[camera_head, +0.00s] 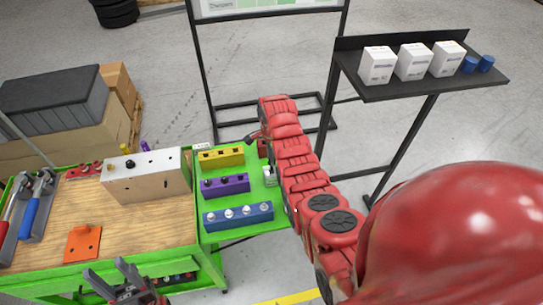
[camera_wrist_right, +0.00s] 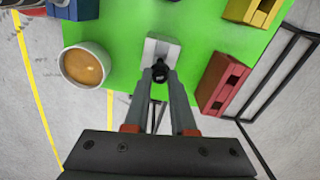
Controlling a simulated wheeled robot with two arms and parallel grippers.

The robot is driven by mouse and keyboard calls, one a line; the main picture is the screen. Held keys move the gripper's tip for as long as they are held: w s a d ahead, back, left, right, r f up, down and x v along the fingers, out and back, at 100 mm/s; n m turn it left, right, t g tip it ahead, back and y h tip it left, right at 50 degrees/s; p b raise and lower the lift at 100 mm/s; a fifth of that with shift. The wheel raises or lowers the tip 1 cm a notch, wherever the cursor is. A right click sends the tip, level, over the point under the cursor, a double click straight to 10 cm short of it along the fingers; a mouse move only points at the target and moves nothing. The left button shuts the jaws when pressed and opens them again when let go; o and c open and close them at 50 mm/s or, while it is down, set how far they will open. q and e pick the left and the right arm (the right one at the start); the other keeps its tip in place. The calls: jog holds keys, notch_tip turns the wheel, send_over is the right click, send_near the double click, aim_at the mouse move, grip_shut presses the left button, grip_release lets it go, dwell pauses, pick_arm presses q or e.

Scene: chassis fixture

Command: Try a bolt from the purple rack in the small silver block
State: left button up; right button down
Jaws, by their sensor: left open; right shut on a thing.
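The small silver block (camera_wrist_right: 161,48) stands on the green surface and shows in the wrist view just beyond my right fingertips. It is also partly visible beside my right arm in the head view (camera_head: 269,175). My right gripper (camera_wrist_right: 160,82) is shut on a black bolt (camera_wrist_right: 160,70) at the block's near side. I cannot tell whether the bolt is in a hole or above the block. The purple rack (camera_head: 232,185) lies between the yellow and blue racks and holds a dark bolt at its left. My left gripper (camera_head: 122,281) is open and empty at the wooden table's front edge.
The yellow rack (camera_head: 228,154), blue rack (camera_head: 240,217) and red rack (camera_wrist_right: 219,86) surround the block. A cup of brown liquid (camera_wrist_right: 84,66) stands close by. A large silver block (camera_head: 150,180) and orange plate (camera_head: 82,244) lie on the wooden table.

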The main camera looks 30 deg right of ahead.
aim_at(272, 170)
jog(key=shift+b, duration=0.4)
dwell(0.4)
jog(key=shift+f, duration=0.1)
dwell(0.3)
jog(key=shift+f+b, duration=1.7)
jog(key=shift+f, duration=0.85)
jog(key=c, duration=0.7)
grip_release()
jog(key=shift+o, duration=0.2)
